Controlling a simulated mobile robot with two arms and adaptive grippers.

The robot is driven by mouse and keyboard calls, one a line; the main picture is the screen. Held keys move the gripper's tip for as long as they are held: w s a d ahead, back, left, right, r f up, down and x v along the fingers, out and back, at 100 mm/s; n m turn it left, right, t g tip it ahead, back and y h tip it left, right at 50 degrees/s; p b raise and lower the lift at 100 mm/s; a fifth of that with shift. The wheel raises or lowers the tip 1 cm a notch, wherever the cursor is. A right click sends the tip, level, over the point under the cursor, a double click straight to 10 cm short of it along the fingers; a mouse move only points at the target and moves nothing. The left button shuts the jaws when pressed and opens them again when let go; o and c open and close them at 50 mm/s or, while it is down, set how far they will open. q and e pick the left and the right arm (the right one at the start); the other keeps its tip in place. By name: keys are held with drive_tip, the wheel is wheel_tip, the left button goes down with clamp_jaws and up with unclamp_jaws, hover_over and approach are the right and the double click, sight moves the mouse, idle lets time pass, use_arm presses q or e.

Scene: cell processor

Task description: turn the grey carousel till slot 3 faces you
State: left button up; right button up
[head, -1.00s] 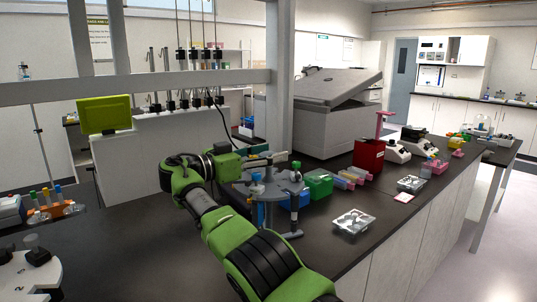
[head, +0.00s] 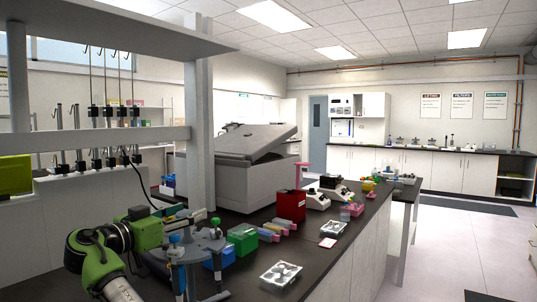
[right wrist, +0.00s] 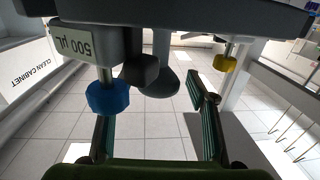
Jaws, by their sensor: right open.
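A yellow knob (right wrist: 225,63) is beyond the right finger. No slot number is readable. My left gripper is out of view.
A green box (head: 243,241), a blue box (head: 218,259) and coloured racks (head: 270,232) stand right of the carousel. A clear tray (head: 281,273) lies near the front edge. A red box (head: 291,206) and a grey machine (head: 240,178) stand behind. A shelf post (head: 199,135) rises close behind.

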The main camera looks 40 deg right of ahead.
drive_tip(key=shift+d+n+t, duration=0.1)
drive_tip(key=shift+n+t, duration=0.2)
drive_tip(key=shift+t, duration=0.3)
